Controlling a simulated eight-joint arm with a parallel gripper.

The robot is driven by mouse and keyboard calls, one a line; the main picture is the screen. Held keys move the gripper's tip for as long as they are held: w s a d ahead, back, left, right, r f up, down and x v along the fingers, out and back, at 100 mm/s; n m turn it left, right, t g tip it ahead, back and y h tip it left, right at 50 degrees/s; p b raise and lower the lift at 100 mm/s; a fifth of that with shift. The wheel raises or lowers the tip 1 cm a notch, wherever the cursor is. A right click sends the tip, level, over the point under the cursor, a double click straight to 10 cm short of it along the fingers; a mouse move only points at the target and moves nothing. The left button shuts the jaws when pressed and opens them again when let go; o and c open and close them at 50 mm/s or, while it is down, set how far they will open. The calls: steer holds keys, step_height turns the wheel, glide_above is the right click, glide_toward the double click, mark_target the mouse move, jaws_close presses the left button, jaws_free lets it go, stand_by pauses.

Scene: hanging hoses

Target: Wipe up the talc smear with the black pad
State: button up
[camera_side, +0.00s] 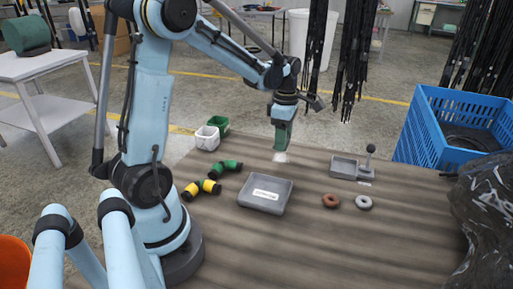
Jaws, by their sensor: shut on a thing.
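A pale white talc smear (281,157) lies on the brown ridged table top, behind the labelled grey tray. My gripper (283,143) points down right above the smear, at the far middle of the table. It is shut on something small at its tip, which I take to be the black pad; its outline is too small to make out. I cannot tell whether it touches the table. No other black pad shows on the table.
A labelled grey tray (265,205), green (227,165) and yellow-black (202,188) pipe pieces and small bins (207,138) are nearby. Two rings (331,200) and a second grey tray (344,168) lie right. Black hoses (355,60) hang behind; a blue crate (420,130) stands right.

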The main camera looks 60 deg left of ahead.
mark_target(282, 164)
step_height(282, 164, down, 6)
steer(key=shift+r, duration=0.1)
steer(key=shift+w+a+f, duration=0.15)
steer(key=shift+w+f, duration=0.05)
steer(key=shift+f, duration=0.1)
steer(key=shift+c, duration=0.4)
steer(key=shift+w+a, duration=2.35)
steer(key=shift+a, duration=0.05)
steer(key=s+d, duration=0.5)
steer(key=shift+r, duration=4.1)
